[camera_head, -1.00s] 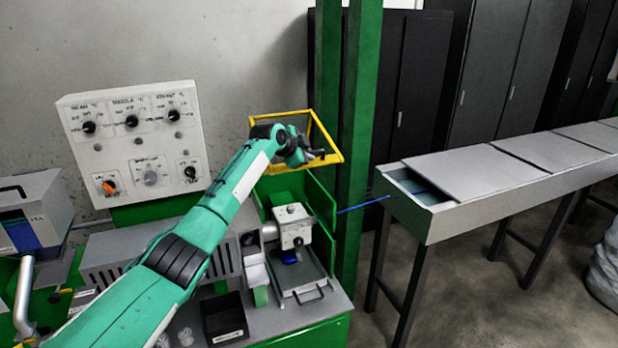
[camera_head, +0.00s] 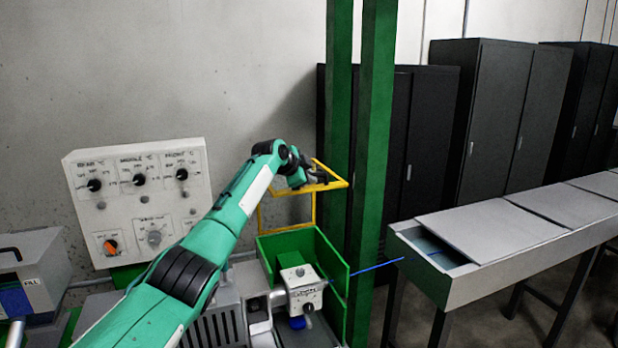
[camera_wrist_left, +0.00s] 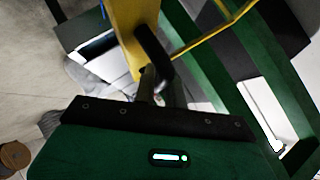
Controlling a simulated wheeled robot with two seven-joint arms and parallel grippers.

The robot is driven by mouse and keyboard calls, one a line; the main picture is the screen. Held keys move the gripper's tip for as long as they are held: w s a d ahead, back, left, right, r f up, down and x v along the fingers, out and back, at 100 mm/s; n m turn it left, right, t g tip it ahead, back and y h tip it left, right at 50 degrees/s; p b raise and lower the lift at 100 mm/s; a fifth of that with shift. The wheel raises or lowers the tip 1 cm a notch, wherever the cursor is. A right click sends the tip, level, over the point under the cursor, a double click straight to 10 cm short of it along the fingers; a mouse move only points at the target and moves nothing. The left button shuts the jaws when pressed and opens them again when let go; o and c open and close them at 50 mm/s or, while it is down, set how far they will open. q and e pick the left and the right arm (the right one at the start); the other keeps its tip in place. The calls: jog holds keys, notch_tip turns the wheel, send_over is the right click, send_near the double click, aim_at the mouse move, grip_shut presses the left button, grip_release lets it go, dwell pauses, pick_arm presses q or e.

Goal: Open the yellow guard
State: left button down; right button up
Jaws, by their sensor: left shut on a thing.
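The yellow guard (camera_head: 314,208) is a thin bar frame at the green housing (camera_head: 330,265), above the white machine head (camera_head: 304,292). It is raised, its upper part lying nearly level and its uprights standing below. My left gripper (camera_head: 308,183) is at the guard's upper front bar and shut on it. In the left wrist view, the broad yellow bar (camera_wrist_left: 128,35) runs down to the dark fingers (camera_wrist_left: 157,75). The fingers partly hide where they meet the bar. My right gripper is out of view.
A white control panel (camera_head: 140,200) with several knobs stands at the left. A green post (camera_head: 372,150) rises just right of the guard. A blue cable (camera_head: 376,267) reaches toward a grey conveyor (camera_head: 480,285) at the right. Dark cabinets (camera_head: 510,130) stand behind.

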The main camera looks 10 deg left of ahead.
pick_arm(q)
jog(key=shift+f, duration=0.1)
jog(key=c, duration=1.5)
grip_release()
jog(key=shift+a, duration=0.1)
jog(key=shift+s+a+r+b, duration=0.25)
jog(key=shift+s+b, duration=0.15)
jog(key=shift+b, duration=0.1)
jog(key=b+v, duration=0.5)
jog(key=v, duration=0.7)
jog(key=shift+s+r+b, duration=0.2)
jog(key=shift+s+b, duration=0.1)
